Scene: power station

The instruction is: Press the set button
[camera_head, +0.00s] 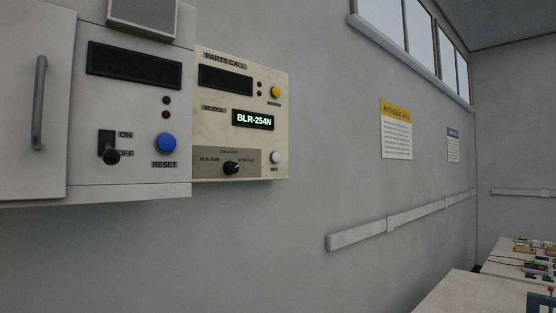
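A cream panel (215,137) headed PARTS CALL is fixed to the wall. A white round button (275,157) sits at its lower right and a yellow round button (275,92) at its upper right. The small labels under both are too blurred to read for sure, so I cannot tell which is the set button. A lit display (254,119) reads BLR-254N. A black rotary knob (231,168) is left of the white button. Neither of my grippers shows in this view.
Left of the panel is a grey control box (90,170) with a blue RESET button (167,143), an ON/OFF switch (110,147) and a door handle (39,103). A wall rail (400,216) runs right. Tables (470,294) with parts stand at the lower right.

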